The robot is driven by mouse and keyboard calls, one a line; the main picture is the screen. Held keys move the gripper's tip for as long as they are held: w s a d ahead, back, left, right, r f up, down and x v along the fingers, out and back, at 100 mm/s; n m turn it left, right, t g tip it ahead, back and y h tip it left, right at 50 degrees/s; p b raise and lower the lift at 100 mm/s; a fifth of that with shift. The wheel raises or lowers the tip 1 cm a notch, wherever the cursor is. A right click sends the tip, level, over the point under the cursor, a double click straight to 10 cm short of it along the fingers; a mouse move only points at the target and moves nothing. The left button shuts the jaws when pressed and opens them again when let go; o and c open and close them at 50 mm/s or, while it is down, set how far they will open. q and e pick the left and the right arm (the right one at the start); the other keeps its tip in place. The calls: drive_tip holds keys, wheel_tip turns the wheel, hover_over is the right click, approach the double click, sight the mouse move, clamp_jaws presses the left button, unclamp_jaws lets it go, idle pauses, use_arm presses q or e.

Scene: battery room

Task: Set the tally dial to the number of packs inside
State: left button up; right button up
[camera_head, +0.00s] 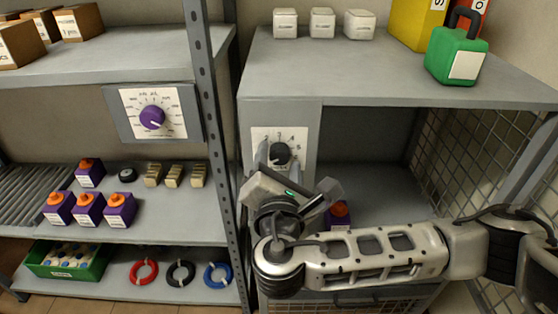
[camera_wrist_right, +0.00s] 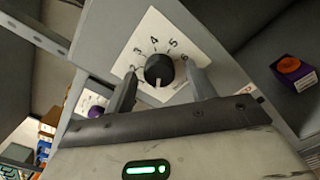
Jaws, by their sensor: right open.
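The tally dial is a black knob (camera_head: 280,153) on a white numbered plate (camera_head: 262,133), fixed to the grey cabinet's front panel. In the right wrist view the knob (camera_wrist_right: 159,68) has a white mark on its lower side, with numbers 2 to 6 readable around its upper side. My right gripper (camera_head: 272,158) is open at the dial; in the right wrist view its two fingers (camera_wrist_right: 162,88) stand on either side of the knob. A purple pack with an orange top (camera_head: 339,215) is inside the cabinet, partly hidden by my arm; it also shows in the right wrist view (camera_wrist_right: 297,72). My left gripper is out of view.
A second, purple dial (camera_head: 152,117) is on the left rack, above several purple packs (camera_head: 88,208). A green padlock-shaped block (camera_head: 456,55) and white boxes (camera_head: 322,22) stand on the cabinet top. A metal post (camera_head: 212,120) stands left of the cabinet.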

drive_tip(key=c, duration=1)
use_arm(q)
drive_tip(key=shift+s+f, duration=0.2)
use_arm(e)
drive_tip(key=shift+o, duration=0.2)
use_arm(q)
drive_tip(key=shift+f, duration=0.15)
use_arm(e)
drive_tip(key=shift+f, duration=0.15)
drive_tip(key=m+b, duration=0.2)
drive_tip(key=m, duration=0.1)
drive_tip(key=shift+f, duration=0.1)
drive_tip(key=m+b, duration=0.1)
drive_tip(key=m, duration=0.2)
drive_tip(key=shift+b, duration=0.4)
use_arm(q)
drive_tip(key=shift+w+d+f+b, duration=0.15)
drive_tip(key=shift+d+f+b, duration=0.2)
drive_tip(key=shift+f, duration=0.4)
use_arm(e)
drive_tip(key=shift+m, duration=0.8)
drive_tip(key=shift+r, duration=0.2)
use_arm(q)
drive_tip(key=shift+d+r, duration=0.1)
